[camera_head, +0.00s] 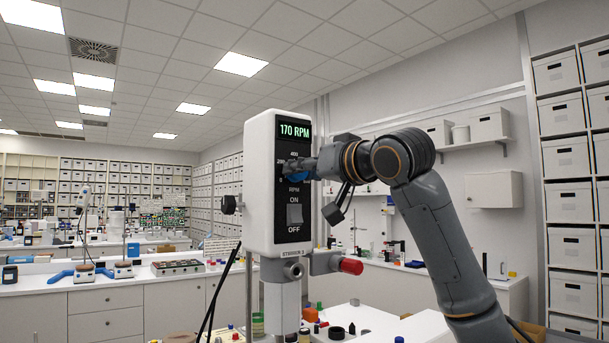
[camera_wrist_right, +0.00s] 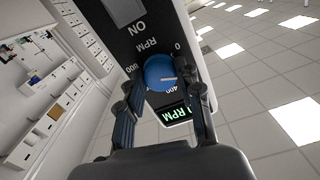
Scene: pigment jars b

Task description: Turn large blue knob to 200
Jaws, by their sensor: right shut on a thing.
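A white overhead stirrer (camera_head: 261,190) with a black front panel stands upright in the middle of the head view. Its green display (camera_head: 294,130) reads 170 RPM. The large blue knob (camera_wrist_right: 160,72) sits on the panel between the display and the ON/OFF switch (camera_head: 295,213); in the head view it is mostly hidden by my right gripper. My right gripper (camera_wrist_right: 163,92) reaches in from the right, its two fingers on either side of the knob, shut on it. In the right wrist view the knob's white pointer line shows. My left gripper is not in view.
A red-ended clamp knob (camera_head: 351,266) sticks out below the stirrer on the right. Several jars and small bottles stand on the bench beneath. A dark cable hangs at the stirrer's left. White cabinets and shelves of boxes stand behind.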

